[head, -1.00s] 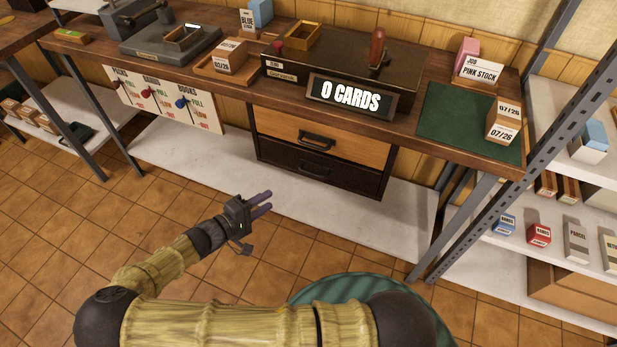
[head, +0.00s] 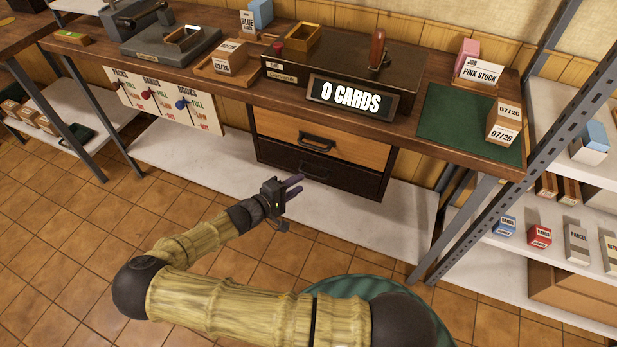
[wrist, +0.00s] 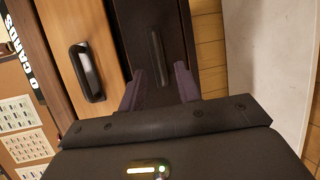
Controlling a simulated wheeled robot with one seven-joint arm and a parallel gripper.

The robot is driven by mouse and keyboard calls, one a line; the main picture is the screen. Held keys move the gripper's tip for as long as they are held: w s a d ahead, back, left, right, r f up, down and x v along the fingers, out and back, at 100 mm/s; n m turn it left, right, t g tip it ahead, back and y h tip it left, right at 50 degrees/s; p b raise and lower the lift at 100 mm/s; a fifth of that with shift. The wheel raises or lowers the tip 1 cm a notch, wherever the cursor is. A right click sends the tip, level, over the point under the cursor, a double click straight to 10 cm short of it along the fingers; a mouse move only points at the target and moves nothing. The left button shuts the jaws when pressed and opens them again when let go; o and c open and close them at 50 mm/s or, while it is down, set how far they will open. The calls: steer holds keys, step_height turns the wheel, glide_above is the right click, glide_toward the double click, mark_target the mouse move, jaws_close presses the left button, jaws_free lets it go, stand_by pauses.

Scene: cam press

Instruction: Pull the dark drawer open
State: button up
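The dark drawer (head: 279,160) is the lower of two drawers under the bench and looks shut. Its dark bar handle (wrist: 157,58) shows in the wrist view, ahead of my fingers. In the head view that handle is partly hidden behind my fingertips. My gripper (head: 297,184) is just in front of the dark drawer's face. In the wrist view my gripper (wrist: 158,80) is open, its two purple fingers apart on either side of the line to the handle. The fingers look empty, and I cannot tell whether they touch the handle.
A light wooden drawer (head: 350,145) with its own handle (wrist: 87,72) is directly above the dark drawer. The "0 CARDS" sign (head: 351,98) hangs at the bench edge. A white lower shelf (head: 400,215) runs beneath. A metal shelf post (head: 530,145) stands at right.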

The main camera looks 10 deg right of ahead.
steer(key=x, duration=0.5)
steer(key=shift+w+d+f, duration=0.1)
steer(key=shift+w+d, duration=0.15)
steer(key=shift+d, duration=0.05)
jaws_close()
